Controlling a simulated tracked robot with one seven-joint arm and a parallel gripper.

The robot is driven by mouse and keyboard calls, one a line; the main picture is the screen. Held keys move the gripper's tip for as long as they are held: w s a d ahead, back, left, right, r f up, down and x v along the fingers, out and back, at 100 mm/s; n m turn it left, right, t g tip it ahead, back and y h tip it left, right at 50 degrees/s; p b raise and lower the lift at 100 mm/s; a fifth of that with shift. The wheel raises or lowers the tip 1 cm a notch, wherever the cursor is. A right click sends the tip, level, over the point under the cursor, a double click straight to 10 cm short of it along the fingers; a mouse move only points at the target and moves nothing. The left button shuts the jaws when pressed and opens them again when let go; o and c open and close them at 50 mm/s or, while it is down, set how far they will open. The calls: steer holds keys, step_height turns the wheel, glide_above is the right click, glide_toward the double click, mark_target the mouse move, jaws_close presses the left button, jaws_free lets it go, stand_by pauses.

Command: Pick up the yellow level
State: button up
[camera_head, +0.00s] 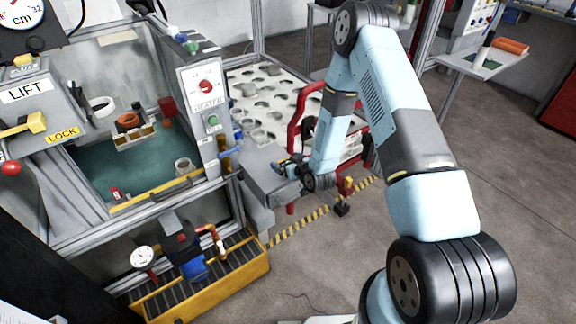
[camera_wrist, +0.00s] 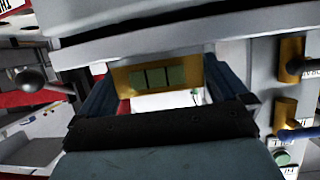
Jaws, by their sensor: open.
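A yellow block with three dark green square windows, which looks like the yellow level (camera_wrist: 155,72), shows in the wrist view. It lies between the two dark fingers of my gripper (camera_wrist: 155,92), close to a grey surface. The fingers stand open on either side of it, and I cannot tell whether they touch it. In the head view my gripper (camera_head: 290,168) is by the grey ledge right of the machine panel. I cannot make out the level there.
In the wrist view, yellow cylindrical fittings (camera_wrist: 291,60) stand close on the right and a dark ball knob (camera_wrist: 34,80) on the left. In the head view, the control panel (camera_head: 203,95) is left of my gripper and a red frame (camera_head: 294,128) is behind it. Open floor (camera_head: 480,160) lies right.

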steer(key=shift+c, duration=0.3)
steer(key=c, duration=0.9)
steer(key=shift+r, duration=0.15)
